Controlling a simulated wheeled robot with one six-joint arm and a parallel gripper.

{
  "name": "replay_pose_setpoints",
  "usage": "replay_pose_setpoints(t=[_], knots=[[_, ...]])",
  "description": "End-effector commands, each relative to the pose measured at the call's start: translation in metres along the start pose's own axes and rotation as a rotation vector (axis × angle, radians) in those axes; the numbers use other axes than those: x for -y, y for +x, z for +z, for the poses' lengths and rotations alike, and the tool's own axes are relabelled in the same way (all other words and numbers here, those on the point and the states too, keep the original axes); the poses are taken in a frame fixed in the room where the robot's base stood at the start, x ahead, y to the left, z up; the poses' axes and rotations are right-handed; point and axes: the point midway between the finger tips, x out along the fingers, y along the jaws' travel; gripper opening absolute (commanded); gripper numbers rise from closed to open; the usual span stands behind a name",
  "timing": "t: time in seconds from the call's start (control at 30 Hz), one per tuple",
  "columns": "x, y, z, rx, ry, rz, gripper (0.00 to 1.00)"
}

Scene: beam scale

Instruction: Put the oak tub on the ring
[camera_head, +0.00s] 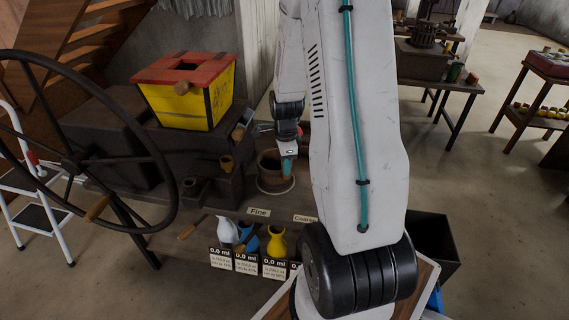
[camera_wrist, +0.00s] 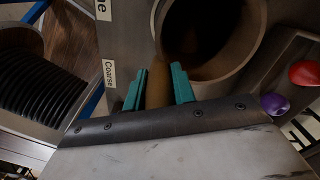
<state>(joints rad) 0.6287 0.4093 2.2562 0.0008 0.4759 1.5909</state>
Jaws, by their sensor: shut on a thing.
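The oak tub (camera_head: 268,167) is a brown, open-topped round vessel. In the head view it stands upright over a pale ring (camera_head: 288,188) whose edge shows around its foot; I cannot tell whether the two touch. My gripper (camera_head: 288,165) reaches down at the tub's right side with its teal fingertips. In the wrist view my gripper (camera_wrist: 157,90) is shut on a tan upright part of the tub. The tub's dark hollow and rim (camera_wrist: 240,62) fill the top of that view. My arm hides the area right of the tub.
A yellow box with a red top (camera_head: 190,100) stands on the dark bench at the left, behind a large spoked wheel (camera_head: 75,160). White, blue and yellow jugs (camera_head: 277,242) stand along the front below the Fine (camera_head: 259,212) and Coarse labels. Tables stand at the back right.

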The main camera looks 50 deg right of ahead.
Motion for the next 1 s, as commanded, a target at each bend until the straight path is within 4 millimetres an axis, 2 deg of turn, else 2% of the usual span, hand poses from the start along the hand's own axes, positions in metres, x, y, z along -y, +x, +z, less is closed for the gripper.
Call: replay_pose_setpoints(t=[0.07,0.1,0.17,0.43,0.57,1.0], knots=[[0.0,0.002,0.001,0.0,-0.001,0.0,0.0],[0.0,0.002,0.001,0.0,-0.002,0.0,0.34],[0.0,0.002,0.001,0.0,-0.002,0.0,0.48],[-0.001,0.002,0.002,0.0,-0.004,0.0,0.48],[0.0,-0.008,0.002,0.0,-0.004,-0.002,0.48],[0.0,-0.095,0.002,0.0,-0.004,-0.004,0.48]])
